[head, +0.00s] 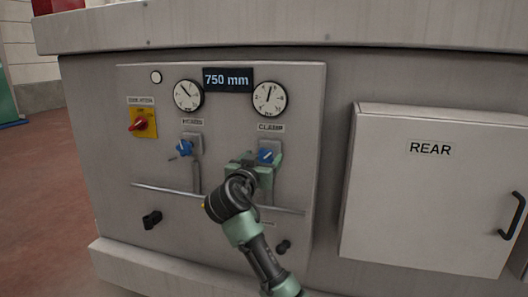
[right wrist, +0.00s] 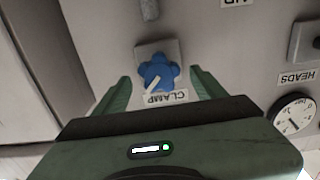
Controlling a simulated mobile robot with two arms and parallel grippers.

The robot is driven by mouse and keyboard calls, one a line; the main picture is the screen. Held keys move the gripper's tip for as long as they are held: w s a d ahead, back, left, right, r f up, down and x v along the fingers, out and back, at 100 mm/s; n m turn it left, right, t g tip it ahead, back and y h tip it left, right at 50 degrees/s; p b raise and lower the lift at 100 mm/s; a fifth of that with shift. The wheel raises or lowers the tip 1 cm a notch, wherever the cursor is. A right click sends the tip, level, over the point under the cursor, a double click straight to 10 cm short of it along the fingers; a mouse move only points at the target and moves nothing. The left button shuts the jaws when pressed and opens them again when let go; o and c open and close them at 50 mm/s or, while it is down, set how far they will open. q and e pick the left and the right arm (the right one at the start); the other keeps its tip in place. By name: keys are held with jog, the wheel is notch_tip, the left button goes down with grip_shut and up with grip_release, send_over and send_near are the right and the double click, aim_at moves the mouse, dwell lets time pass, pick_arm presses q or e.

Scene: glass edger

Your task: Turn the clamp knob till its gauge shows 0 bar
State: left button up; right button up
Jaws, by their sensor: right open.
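The clamp knob (head: 265,155) is blue with a white pointer mark and sits on a grey plate under the CLAMP label. It also shows in the right wrist view (right wrist: 157,72). Its round white gauge (head: 269,97) is above it in the head view; the needle points nearly straight up, around mid-dial, and the numbers are too small to read. My right gripper (right wrist: 159,76) is open, with its green fingers on either side of the knob. I cannot tell whether they touch it. My right gripper (head: 261,162) partly covers the knob's plate in the head view. My left gripper is not in view.
The HEADS knob (head: 185,148) and HEADS gauge (head: 188,95) are to the left. A red switch (head: 139,123) on yellow is farther left. A horizontal rail (head: 160,189) runs below the knobs. The REAR door (head: 430,195) is at the right.

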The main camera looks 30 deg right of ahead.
jog(key=shift+p+x, duration=0.3)
jog(key=shift+x, duration=0.8)
jog(key=shift+w+d, duration=0.2)
jog(key=c, duration=1.4)
jog(key=shift+o, duration=0.2)
jog(key=shift+n, duration=0.3)
